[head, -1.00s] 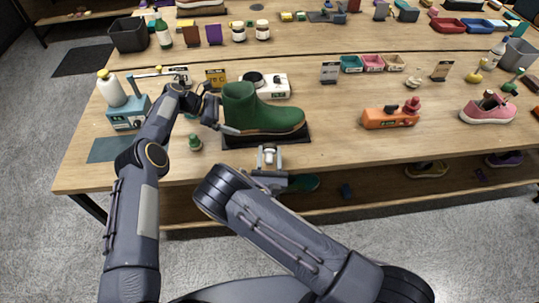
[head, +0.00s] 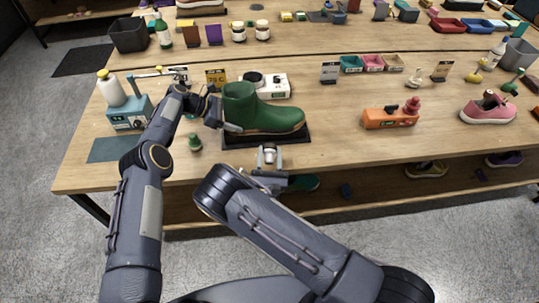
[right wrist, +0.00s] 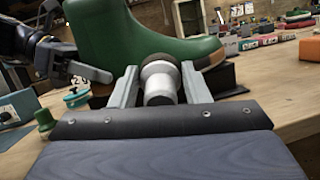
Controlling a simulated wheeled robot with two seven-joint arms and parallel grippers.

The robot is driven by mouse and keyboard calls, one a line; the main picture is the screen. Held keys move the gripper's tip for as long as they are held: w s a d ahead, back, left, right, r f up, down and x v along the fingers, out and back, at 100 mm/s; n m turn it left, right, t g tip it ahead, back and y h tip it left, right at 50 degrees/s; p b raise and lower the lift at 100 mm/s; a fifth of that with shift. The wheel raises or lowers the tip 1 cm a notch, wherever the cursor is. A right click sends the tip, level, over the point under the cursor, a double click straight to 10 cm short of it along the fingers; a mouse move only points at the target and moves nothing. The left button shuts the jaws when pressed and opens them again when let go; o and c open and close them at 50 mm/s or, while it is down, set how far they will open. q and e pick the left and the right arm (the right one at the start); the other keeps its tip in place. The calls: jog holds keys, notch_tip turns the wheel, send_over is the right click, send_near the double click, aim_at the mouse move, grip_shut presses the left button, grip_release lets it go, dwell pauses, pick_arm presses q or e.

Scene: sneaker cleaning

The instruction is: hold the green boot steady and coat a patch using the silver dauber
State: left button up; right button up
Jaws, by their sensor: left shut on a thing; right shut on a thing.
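The green boot (head: 262,110) stands upright on a dark stand (head: 290,137) near the table's front edge, toe to the right. My left gripper (head: 222,115) is shut on the boot at its heel side. The right wrist view shows the boot (right wrist: 135,30) up close, with the left gripper (right wrist: 92,65) at its left. My right gripper (head: 268,160) is low in front of the stand. In the right wrist view the right gripper (right wrist: 160,88) is shut on the silver dauber (right wrist: 158,82), whose dark tip points at the boot's lower side. I cannot tell whether the tip touches the boot.
A blue device (head: 128,115) with a white bottle stands at the left. An orange box (head: 388,118) and a pink sneaker (head: 488,110) stand to the right. Table space right of the boot is clear.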

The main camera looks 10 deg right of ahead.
dwell(0.5)
jog(key=shift+w+a, duration=2.65)
jog(key=shift+a, duration=0.1)
jog(key=shift+w, duration=1.2)
jog(key=shift+d, duration=0.15)
jog(key=shift+s+d, duration=0.15)
jog(key=shift+d, duration=1.7)
jog(key=shift+w+a, duration=0.2)
jog(key=shift+a, duration=1.8)
